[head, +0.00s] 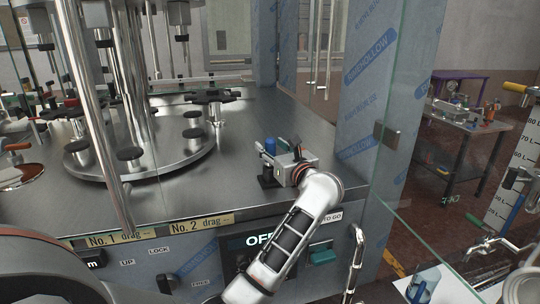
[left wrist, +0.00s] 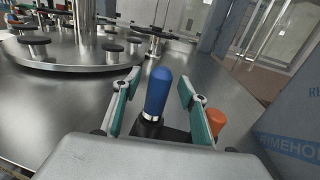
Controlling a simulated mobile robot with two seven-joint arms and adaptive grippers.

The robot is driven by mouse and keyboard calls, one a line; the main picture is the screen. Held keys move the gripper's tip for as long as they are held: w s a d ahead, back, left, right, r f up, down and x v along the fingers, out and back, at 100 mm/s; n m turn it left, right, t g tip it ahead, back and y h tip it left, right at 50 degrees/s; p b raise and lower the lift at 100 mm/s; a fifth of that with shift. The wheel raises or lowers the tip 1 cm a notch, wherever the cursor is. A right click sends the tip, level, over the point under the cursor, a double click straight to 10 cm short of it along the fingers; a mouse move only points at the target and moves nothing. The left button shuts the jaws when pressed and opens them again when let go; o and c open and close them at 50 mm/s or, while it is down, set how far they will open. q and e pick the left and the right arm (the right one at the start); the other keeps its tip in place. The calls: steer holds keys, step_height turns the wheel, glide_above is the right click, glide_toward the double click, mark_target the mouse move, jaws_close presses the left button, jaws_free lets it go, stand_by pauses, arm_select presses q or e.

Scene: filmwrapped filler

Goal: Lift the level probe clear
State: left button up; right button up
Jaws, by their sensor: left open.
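The level probe, as I take it, is an upright piece with a blue rounded top (head: 270,146) and a dark base on the steel deck. In the left wrist view the blue top (left wrist: 157,92) has a pale ring below it and a black lower part. My left gripper (head: 284,160) is at the probe's right side in the head view. In the left wrist view my left gripper (left wrist: 158,98) is open, its green-padded fingers to either side of the blue top with gaps showing. The probe's foot is partly hidden. My right gripper is in neither view.
A round filler carousel (head: 140,160) with black-topped pedestals stands on the deck to the left. An orange piece (left wrist: 216,120) is just beyond the right finger. A glass door and a film-wrapped post (head: 362,120) stand to the right. Bare steel deck (head: 225,185) lies between carousel and probe.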

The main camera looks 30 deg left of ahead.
arm_select(q)
steer(key=shift+w+a, duration=0.3)
steer(key=shift+a, duration=0.2)
jaws_close()
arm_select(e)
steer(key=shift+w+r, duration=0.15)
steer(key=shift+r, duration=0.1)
arm_select(q)
step_height(320, 180, up, 20)
steer(key=shift+p, duration=0.3)
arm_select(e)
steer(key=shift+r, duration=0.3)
arm_select(q)
steer(key=shift+f, duration=0.15)
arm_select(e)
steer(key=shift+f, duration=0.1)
arm_select(q)
steer(key=shift+f+b, duration=1.55)
steer(key=shift+f, duration=1.4)
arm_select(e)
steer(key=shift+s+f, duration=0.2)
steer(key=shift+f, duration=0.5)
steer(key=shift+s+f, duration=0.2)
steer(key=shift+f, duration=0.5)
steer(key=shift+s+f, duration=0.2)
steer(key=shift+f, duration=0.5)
